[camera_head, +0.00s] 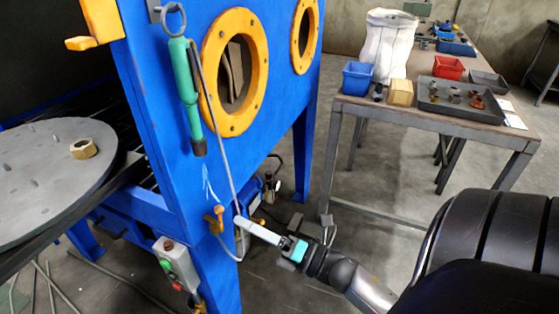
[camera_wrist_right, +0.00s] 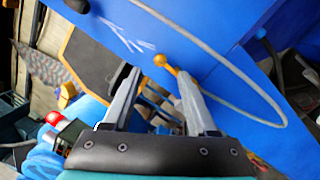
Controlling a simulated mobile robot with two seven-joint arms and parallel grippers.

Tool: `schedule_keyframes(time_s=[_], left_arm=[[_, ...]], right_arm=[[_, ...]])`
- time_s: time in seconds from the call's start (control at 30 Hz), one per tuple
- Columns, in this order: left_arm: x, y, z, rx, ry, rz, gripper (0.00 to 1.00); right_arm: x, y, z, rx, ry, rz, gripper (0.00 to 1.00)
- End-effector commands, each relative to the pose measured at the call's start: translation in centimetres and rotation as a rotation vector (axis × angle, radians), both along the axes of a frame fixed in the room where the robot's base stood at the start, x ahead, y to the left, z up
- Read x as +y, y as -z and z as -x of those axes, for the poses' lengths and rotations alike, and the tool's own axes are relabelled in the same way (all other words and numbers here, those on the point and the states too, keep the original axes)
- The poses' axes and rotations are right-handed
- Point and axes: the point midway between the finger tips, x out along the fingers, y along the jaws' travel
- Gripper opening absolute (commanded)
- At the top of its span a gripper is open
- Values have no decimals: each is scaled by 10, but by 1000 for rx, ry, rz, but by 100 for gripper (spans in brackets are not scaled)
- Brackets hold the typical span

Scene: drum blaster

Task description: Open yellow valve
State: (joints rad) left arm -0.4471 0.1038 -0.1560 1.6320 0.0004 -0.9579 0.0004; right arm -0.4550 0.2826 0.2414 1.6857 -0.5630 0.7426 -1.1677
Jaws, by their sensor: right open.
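The yellow valve (camera_head: 215,218) is a small handle with a rounded knob on the front of the blue cabinet (camera_head: 165,95), low down beside the cable. In the right wrist view the valve (camera_wrist_right: 161,62) shows just beyond the fingertips, nearer the right-hand finger, which partly hides its lower part. My right gripper (camera_head: 238,220) comes in from the right and is open, its tips close to the valve. In the wrist view the gripper (camera_wrist_right: 158,73) has a clear gap between its fingers. I cannot tell whether a finger touches the valve. My left gripper is not in view.
A grey cable (camera_head: 212,125) loops down the cabinet near the valve. A green blaster handle (camera_head: 186,90) hangs above. A control box (camera_head: 176,264) with red and green buttons sits lower left. A round turntable (camera_head: 40,190) lies left; a table (camera_head: 430,118) with bins stands back right.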

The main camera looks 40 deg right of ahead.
Motion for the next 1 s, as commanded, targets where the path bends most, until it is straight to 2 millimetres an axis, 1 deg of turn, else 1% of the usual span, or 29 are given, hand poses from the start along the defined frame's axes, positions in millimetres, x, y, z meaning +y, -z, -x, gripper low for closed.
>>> schedule_keyframes(time_s=[0.03, 0.2, 0.3, 0.4, 0.57, 1.0], left_arm=[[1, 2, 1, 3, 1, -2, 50], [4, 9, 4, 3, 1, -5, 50], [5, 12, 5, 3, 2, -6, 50], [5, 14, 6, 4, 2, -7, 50], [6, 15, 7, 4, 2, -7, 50], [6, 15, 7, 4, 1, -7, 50]], right_arm=[[-5, 3, 12, 6, 2, 0, 58], [-18, 10, 45, 4, 2, -1, 58], [-23, 13, 58, 3, 1, -1, 58], [-26, 14, 66, 2, 0, -2, 58], [-28, 15, 71, 1, -1, -1, 58], [-28, 15, 71, 0, -2, -1, 58]])
